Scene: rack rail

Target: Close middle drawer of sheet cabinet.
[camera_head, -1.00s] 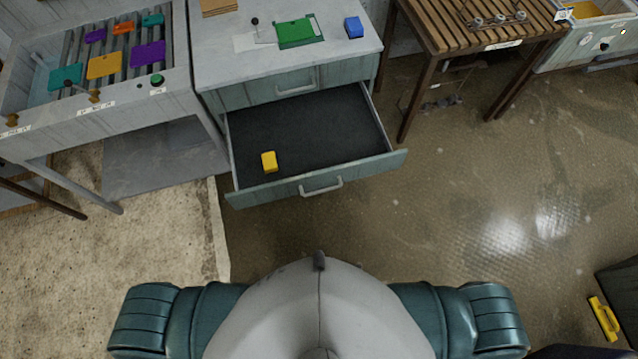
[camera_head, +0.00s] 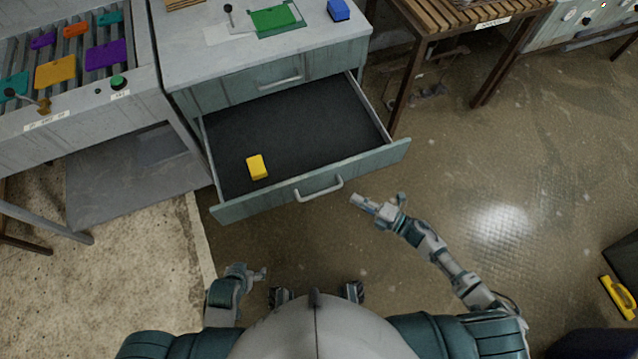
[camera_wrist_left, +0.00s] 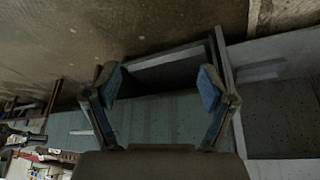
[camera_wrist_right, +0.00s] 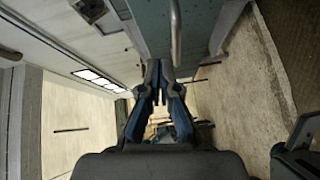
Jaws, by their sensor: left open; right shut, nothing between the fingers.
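The sheet cabinet (camera_head: 215,95) is pale green-grey. Its middle drawer (camera_head: 235,208) is pulled far out, with a dark inside and a yellow block (camera_head: 257,167) near its front left. The drawer's metal handle (camera_head: 320,190) is on the front panel; a metal bar handle also shows in the right wrist view (camera_wrist_right: 176,30). My right gripper (camera_head: 356,199) is shut and empty, just right of and a little in front of the handle, seemingly apart from it. My left gripper (camera_head: 262,273) is low, in front of the drawer and apart from it. It shows open and empty in the left wrist view (camera_wrist_left: 158,85).
The shut drawer above (camera_head: 280,85) has its own handle. A roller table (camera_head: 60,110) with coloured plates stands left. A slatted wooden table (camera_head: 450,30) stands right. A yellow-handled thing (camera_head: 618,297) lies far right. Floor in front of the drawer is free.

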